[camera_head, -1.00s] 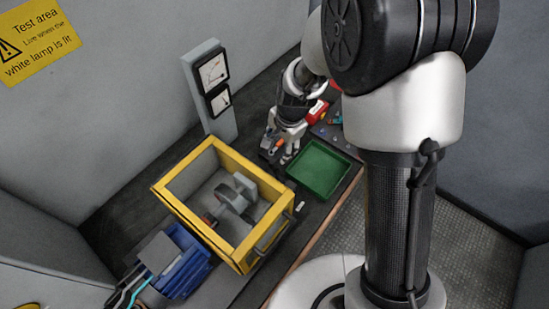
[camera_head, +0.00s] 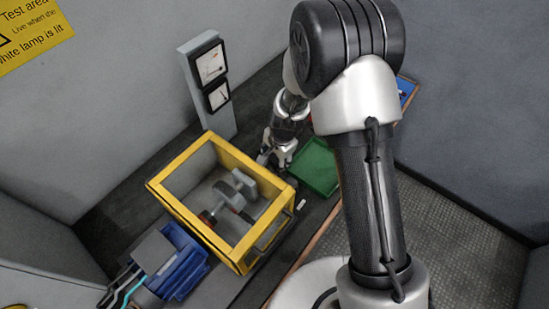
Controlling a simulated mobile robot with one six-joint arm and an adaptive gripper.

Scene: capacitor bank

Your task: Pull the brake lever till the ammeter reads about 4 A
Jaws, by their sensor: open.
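The tall grey meter panel has two dials, an upper one (camera_head: 211,63) and a lower one (camera_head: 218,97). Which is the ammeter and what it reads are too small to tell. A yellow-framed box (camera_head: 167,173) holds a grey disc-and-block machine (camera_head: 230,196) with a small red part at its left end. I cannot tell for sure which part is the brake lever. My gripper (camera_head: 273,163) points down, open, just beyond the box's far right corner. It looks empty, and its fingertips are small in this view.
A green tray (camera_head: 316,166) lies right of my gripper. A blue unit (camera_head: 178,262) with cables stands at the front left. A grey bar handle (camera_head: 268,236) is on the box's near right side. Walls close off the back, left and right.

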